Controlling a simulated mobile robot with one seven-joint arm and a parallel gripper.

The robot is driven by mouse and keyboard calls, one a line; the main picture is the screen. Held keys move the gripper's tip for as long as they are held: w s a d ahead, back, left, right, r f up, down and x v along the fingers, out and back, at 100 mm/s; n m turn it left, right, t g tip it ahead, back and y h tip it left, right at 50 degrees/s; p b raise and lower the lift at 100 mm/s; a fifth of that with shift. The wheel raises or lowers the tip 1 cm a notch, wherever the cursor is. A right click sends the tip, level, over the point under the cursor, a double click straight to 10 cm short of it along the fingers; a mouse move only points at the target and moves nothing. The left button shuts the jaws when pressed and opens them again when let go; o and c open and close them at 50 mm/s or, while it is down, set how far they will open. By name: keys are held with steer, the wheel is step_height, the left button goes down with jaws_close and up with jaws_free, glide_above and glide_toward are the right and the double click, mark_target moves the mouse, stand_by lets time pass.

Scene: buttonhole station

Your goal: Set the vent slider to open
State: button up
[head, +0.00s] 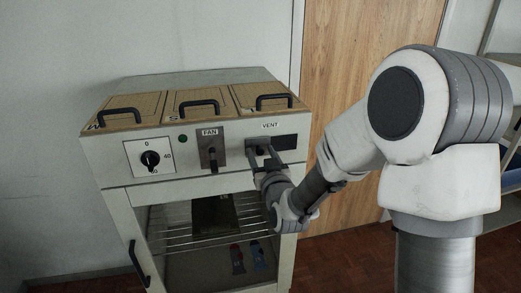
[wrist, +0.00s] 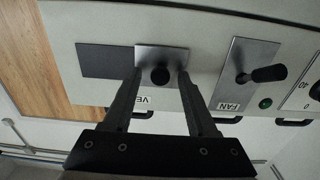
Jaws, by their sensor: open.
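The vent slider (wrist: 176,56) is a metal plate with a round black knob (wrist: 162,75), seen in the wrist view against a dark panel (wrist: 100,60). In the head view the dark panel (head: 286,142) shows to the right, under the VENT label (head: 270,125), so the plate sits at the left end, on the fan side. My gripper (wrist: 160,76) is open, with one finger on each side of the knob. Gaps show between fingers and knob; contact cannot be told. In the head view my gripper (head: 262,156) partly hides the slider. No open or closed marking is readable.
The fan lever (head: 212,154) on its plate and a dial (head: 150,158) are left of the vent in the head view. Handled drawers or lids (head: 195,103) lie above. Below is a glass-fronted compartment with a rack (head: 173,240) and a door handle (head: 137,262).

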stand_by(0.3)
jaws_close()
stand_by(1.3)
